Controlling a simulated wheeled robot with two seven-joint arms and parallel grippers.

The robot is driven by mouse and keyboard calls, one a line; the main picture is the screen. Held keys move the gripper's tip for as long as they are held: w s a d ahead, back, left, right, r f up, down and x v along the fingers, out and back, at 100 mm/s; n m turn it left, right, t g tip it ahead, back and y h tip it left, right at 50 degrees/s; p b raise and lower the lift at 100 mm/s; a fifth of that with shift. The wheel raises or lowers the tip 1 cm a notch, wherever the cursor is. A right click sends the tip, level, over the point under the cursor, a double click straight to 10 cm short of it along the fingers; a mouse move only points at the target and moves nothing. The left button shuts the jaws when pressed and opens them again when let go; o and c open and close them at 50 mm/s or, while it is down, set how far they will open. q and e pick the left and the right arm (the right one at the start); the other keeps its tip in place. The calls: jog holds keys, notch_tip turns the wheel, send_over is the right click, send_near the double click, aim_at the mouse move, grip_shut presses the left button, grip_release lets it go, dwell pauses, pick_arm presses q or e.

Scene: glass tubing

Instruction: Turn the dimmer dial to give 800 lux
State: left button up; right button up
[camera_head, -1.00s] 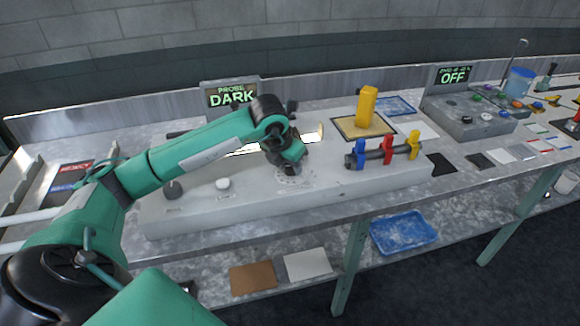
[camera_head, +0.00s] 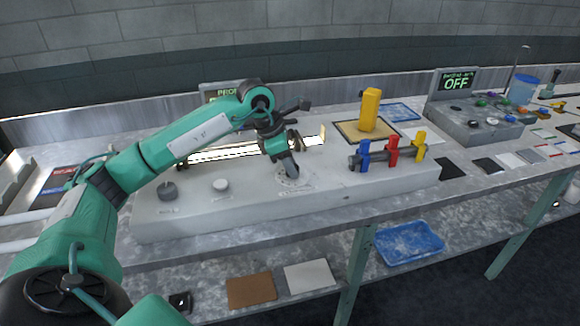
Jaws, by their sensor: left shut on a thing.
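My left gripper (camera_head: 291,173) points down at the grey console (camera_head: 240,212), its fingers closed over the dimmer dial inside a printed round scale (camera_head: 298,185). The fingers cover nearly all of the dial, so its pointer setting cannot be read. The probe display (camera_head: 228,92) at the back is mostly hidden by my left arm; only part of its top word shows, and no reading. A bright glowing tube (camera_head: 215,153) lies along the console behind the gripper. My right gripper is not in view.
A dark knob (camera_head: 168,190) and a white knob (camera_head: 221,185) stand left on the console. A rail with blue, red and yellow clamps (camera_head: 393,148) lies to the right, with a yellow block (camera_head: 369,108) behind. A second display (camera_head: 457,83) reads OFF.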

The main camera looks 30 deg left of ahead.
pick_arm(q)
jog(key=shift+r+m, duration=0.1)
jog(key=shift+m, duration=0.5)
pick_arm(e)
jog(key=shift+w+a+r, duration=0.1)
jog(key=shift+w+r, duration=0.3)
pick_arm(q)
jog(key=shift+w, duration=0.1)
jog(key=o, duration=1)
jog(key=v, duration=0.9)
jog(key=b+v, duration=0.1)
jog(key=v, duration=0.3)
jog(key=shift+w+a+r, duration=0.1)
jog(key=shift+a+r, duration=0.25)
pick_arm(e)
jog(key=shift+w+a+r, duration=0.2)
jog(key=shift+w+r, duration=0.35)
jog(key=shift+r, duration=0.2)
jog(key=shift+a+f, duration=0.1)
